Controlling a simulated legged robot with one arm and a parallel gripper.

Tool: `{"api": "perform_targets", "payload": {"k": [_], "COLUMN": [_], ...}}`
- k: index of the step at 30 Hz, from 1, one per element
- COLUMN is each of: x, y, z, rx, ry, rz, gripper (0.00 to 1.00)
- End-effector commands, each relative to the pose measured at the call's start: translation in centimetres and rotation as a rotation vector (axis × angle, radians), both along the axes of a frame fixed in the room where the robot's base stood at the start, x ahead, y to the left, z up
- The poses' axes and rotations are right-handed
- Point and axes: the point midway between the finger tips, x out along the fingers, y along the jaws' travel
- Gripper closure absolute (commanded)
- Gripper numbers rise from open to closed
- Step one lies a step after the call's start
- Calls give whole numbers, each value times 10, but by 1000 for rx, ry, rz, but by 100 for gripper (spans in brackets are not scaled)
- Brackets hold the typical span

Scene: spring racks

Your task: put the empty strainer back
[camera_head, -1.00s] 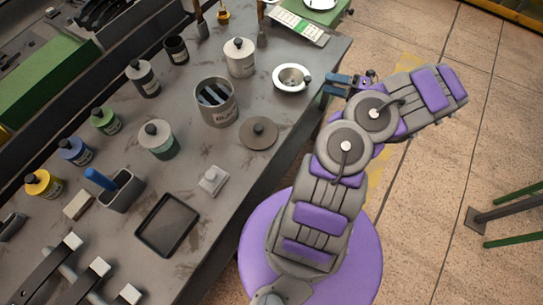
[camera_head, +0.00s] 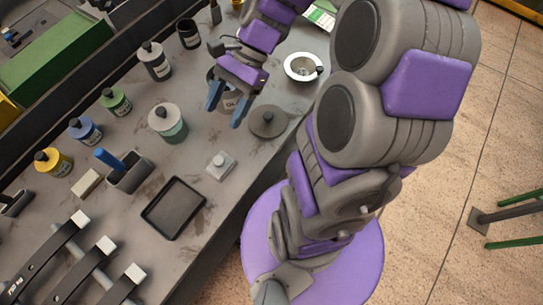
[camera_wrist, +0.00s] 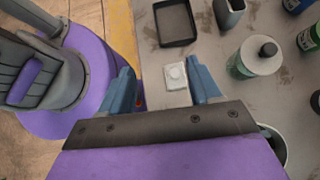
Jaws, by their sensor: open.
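A white-rimmed round dish (camera_head: 291,68) with a grey bowl-like inside and a dark knob sits near the bench's right edge; it looks empty and may hold the strainer, but I cannot tell for sure. A metal can (camera_head: 231,101) stands left of it, partly hidden behind my gripper. My gripper (camera_head: 228,105) is open and empty, with its blue fingers pointing down in front of the can. In the wrist view, my gripper (camera_wrist: 162,88) has its fingers apart, with a small white knobbed block (camera_wrist: 175,76) on the bench between them in the picture.
A grey knobbed disc (camera_head: 268,121) lies right of my gripper. A green-and-white jar (camera_head: 167,123) stands to its left. A black tray (camera_head: 173,208), several small jars and a grey holder (camera_head: 129,172) occupy the bench. Bench around the white block (camera_head: 221,165) is clear.

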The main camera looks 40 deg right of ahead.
Motion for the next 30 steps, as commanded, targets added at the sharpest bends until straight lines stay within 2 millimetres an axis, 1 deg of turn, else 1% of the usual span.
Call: {"api": "perform_targets", "payload": {"k": [1, 3, 6, 10, 12, 15, 18, 21, 24, 30], "x": [-15, -35, -62, -94, -111, -130, -143, -151, -154, -155], "y": [10, 18, 24, 23, 19, 10, 2, -5, -8, -9], "z": [3, 3, 3, 1, 1, -1, -2, -3, -3, -4], "rx": [-44, -96, -168, -256, -297, -348, -386, -407, -418, -420], "ry": [-58, -126, -226, -344, -401, -465, -515, -541, -555, -558], "rz": [96, 230, 417, 662, 792, 954, 1083, 1165, 1206, 1216], "gripper": [37, 37, 37, 37, 37, 37, 37, 37, 37, 37]}}
